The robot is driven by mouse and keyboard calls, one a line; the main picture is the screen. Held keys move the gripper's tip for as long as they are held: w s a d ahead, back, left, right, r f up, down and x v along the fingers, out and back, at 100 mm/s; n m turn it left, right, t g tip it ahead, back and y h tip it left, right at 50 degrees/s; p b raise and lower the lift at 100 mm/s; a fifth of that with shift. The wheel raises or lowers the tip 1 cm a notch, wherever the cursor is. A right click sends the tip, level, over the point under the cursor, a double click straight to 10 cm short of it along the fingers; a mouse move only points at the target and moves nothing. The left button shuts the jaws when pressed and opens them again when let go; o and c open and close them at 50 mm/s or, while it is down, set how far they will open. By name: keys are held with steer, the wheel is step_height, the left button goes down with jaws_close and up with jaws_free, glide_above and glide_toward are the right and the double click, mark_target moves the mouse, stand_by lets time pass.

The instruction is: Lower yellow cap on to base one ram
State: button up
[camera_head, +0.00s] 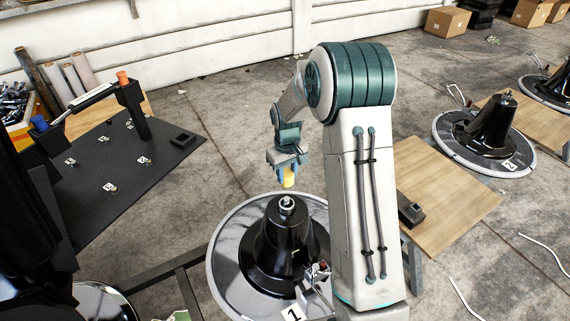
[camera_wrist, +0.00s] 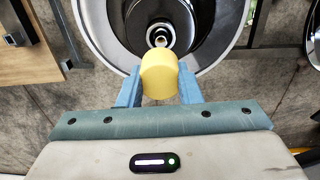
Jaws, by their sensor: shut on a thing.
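My gripper (camera_head: 289,171) is shut on the yellow cap (camera_head: 290,178). In the wrist view the cap (camera_wrist: 160,75) sits between the two blue fingers (camera_wrist: 160,88). The gripper holds it above base one (camera_head: 228,247), a round base with a grey rim, a black cone and a tag marked 1. The ram (camera_head: 287,204) is the small silver post at the top of the cone. The cap is above the ram, with a gap showing in the head view. In the wrist view the ram (camera_wrist: 159,38) shows just beyond the cap, which hides part of the cone.
Base two (camera_head: 508,165) stands at the right beside a wooden board (camera_head: 440,185). Cardboard boxes (camera_head: 447,21) stand at the back. A small metal lever (camera_head: 318,272) is at base one's front edge.

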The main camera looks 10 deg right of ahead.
mark_target(287, 198)
steer(key=shift+s, duration=0.1)
stand_by(0.3)
steer(key=shift+s+f+b, duration=0.1)
steer(key=shift+f+b, duration=0.25)
steer(key=shift+b, duration=0.05)
steer(key=shift+f+b, duration=2.9)
steer(key=shift+f, duration=1.15)
steer(key=shift+f+b, duration=0.45)
steer(key=shift+f, duration=0.15)
steer(key=o, duration=1)
steer(key=shift+o, duration=0.2)
step_height(287, 198, up, 9)
steer(key=p, duration=0.5)
steer(key=shift+f+p, duration=0.15)
steer(key=shift+p, duration=0.2)
steer(key=shift+r, duration=0.2)
